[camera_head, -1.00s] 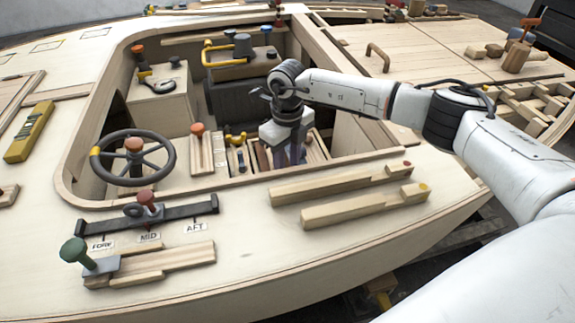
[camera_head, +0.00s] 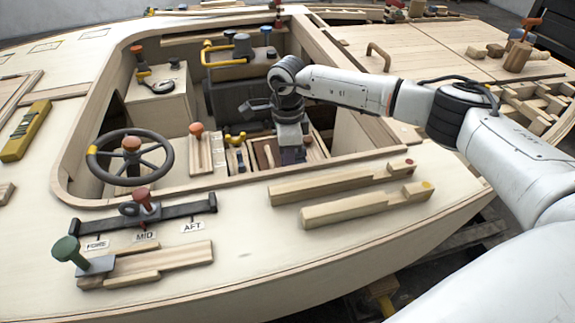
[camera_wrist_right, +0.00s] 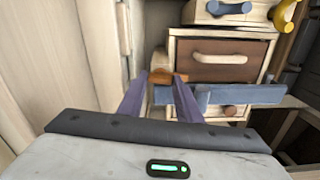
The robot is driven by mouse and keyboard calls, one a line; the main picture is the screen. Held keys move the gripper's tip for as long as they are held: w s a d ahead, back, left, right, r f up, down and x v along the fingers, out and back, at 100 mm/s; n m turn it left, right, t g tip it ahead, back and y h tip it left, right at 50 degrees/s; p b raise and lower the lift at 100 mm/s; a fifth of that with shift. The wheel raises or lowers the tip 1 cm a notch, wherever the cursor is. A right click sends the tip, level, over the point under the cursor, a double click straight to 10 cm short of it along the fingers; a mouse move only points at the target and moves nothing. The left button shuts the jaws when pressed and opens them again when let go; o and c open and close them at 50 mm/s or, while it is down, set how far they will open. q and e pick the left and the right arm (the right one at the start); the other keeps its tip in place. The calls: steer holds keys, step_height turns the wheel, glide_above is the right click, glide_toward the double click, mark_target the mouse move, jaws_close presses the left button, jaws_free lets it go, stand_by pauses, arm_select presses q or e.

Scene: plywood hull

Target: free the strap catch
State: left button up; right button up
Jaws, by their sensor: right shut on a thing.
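My right gripper (camera_head: 290,156) reaches down into the open cockpit, at the small wooden lockers. In the right wrist view its two purple fingers (camera_wrist_right: 161,80) stand on either side of a small orange-brown piece (camera_wrist_right: 166,77), which they hold. This piece is at the left end of a blue-grey bar (camera_wrist_right: 240,95), which looks like the strap. The bar lies across a wooden drawer box (camera_wrist_right: 223,47) with a pale brown handle (camera_wrist_right: 219,59). I cannot tell which part is the catch itself. My left gripper is not in view.
A yellow handle (camera_wrist_right: 284,14) and a blue-grey fitting (camera_wrist_right: 230,8) are above the box. A pale wooden wall (camera_wrist_right: 92,45) stands close on the left. In the head view, a steering wheel (camera_head: 163,149) and a lever slide (camera_head: 183,211) are left of my arm.

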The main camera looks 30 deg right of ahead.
steer(key=shift+w+n, duration=0.1)
steer(key=shift+n, duration=0.6)
steer(key=shift+a+r+n, duration=0.1)
steer(key=shift+n, duration=0.2)
steer(key=o, duration=1)
steer(key=shift+o, duration=0.2)
step_height(320, 180, up, 10)
steer(key=shift+p, duration=0.3)
step_height(320, 180, down, 10)
steer(key=shift+f+b, duration=0.15)
steer(key=shift+b, duration=0.3)
